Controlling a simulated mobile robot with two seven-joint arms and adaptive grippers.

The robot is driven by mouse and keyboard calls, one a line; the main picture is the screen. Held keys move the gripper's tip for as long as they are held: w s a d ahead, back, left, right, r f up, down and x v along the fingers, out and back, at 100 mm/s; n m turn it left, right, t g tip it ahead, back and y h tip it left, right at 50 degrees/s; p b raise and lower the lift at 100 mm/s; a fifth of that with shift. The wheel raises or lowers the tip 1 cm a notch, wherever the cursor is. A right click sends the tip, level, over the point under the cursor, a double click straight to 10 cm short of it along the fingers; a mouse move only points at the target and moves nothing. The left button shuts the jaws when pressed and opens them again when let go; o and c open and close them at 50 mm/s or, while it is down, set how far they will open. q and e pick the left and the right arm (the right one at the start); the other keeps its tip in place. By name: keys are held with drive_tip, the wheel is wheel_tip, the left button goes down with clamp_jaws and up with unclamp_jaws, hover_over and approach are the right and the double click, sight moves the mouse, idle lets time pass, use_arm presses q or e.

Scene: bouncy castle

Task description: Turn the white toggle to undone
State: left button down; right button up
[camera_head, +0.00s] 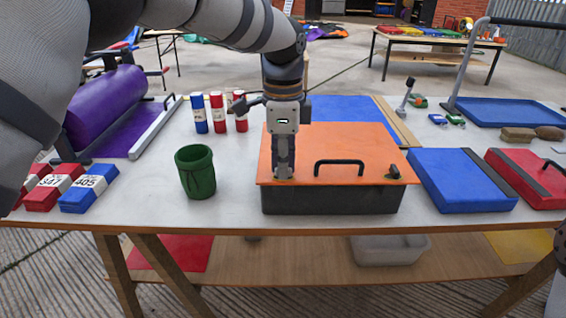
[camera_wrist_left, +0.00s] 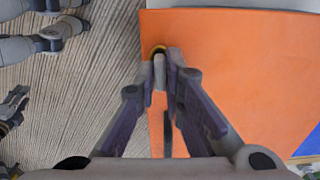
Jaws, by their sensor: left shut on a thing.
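A dark box (camera_head: 330,199) with an orange lid (camera_head: 300,150) stands at the front middle of the table. My left gripper (camera_head: 284,175) points down at the lid's front left corner. It is shut on the white toggle there, which the fingers mostly hide. In the left wrist view, the fingertips (camera_wrist_left: 166,62) are together over the toggle, with part of a yellow ring (camera_wrist_left: 158,48) showing beside them. I cannot tell which way the toggle is turned. A second toggle (camera_head: 394,172), dark, sits at the lid's front right corner. My right gripper is not in view.
A black handle (camera_head: 339,163) stands up from the lid between the two corners. A green cup (camera_head: 196,172) stands left of the box. A blue case (camera_head: 461,179) lies close on its right. Red and blue cylinders (camera_head: 218,113) stand behind the cup.

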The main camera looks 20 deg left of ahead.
use_arm(q)
drive_tip(key=c, duration=1.7)
unclamp_jaws()
drive_tip(key=shift+r, duration=0.15)
wheel_tip(320, 180, up, 12)
